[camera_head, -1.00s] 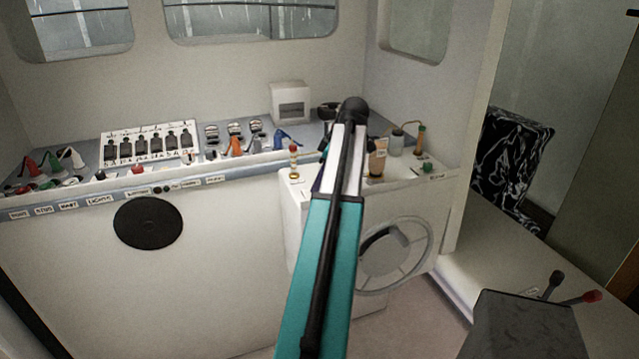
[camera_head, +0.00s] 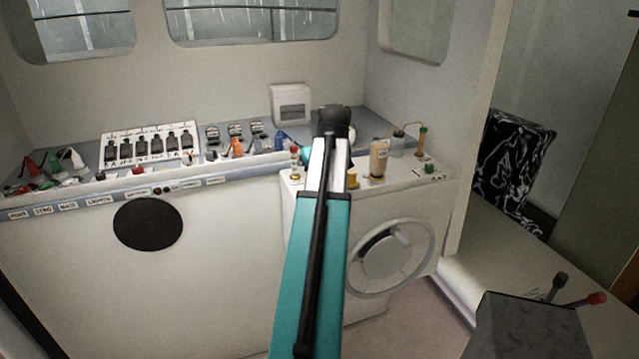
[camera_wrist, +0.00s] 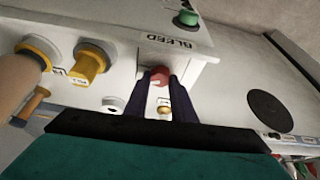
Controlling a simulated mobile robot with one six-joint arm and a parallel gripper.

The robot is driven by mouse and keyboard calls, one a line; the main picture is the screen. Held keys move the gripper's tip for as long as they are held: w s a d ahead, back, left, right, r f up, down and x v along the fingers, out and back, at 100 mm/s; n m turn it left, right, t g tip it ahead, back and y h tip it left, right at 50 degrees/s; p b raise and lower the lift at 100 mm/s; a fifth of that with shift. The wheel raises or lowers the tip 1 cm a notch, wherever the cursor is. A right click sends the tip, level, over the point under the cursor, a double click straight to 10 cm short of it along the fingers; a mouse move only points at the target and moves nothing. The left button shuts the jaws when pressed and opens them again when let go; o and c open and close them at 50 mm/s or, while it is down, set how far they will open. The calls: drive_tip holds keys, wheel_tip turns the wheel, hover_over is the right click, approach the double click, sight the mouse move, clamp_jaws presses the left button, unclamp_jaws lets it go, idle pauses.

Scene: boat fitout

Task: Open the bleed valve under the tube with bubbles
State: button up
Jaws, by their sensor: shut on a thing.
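In the wrist view the two dark fingers of my gripper (camera_wrist: 165,84) are closed around a red knob (camera_wrist: 160,75) near the edge of a white box. A label reading BLEED (camera_wrist: 172,42) lies just above it, and a green knob (camera_wrist: 187,18) is beyond the label. In the head view my arm hides the fingertips over the white box (camera_head: 372,205). A small tube with a red top (camera_head: 294,152) stands at the box's left end, and a thin tube with a green top (camera_head: 422,140) at its right. Bubbles are too small to make out.
A yellow knob (camera_wrist: 90,62) sits beside my gripper. A tan cylinder (camera_head: 379,158) and a glass jar (camera_head: 397,146) stand on the box. A handwheel (camera_head: 425,232) is on its front. A switch console (camera_head: 150,142) lies left.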

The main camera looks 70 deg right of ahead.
drive_tip(key=m+g, duration=0.1)
drive_tip(key=m, duration=0.1)
drive_tip(key=m+g, duration=0.1)
drive_tip(key=m, duration=0.2)
drive_tip(key=shift+w+a+h, duration=0.15)
drive_tip(key=shift+w+h, duration=0.05)
drive_tip(key=shift+h, duration=0.2)
clamp_jaws()
unclamp_jaws()
clamp_jaws()
drive_tip(key=o, duration=1.1)
unclamp_jaws()
drive_tip(key=shift+c, duration=0.2)
drive_tip(key=shift+r, duration=0.15)
drive_tip(key=b+v, duration=0.3)
drive_tip(key=v, duration=1)
drive_tip(key=shift+a+r, duration=0.15)
drive_tip(key=shift+a, duration=0.05)
drive_tip(key=shift+s, duration=0.1)
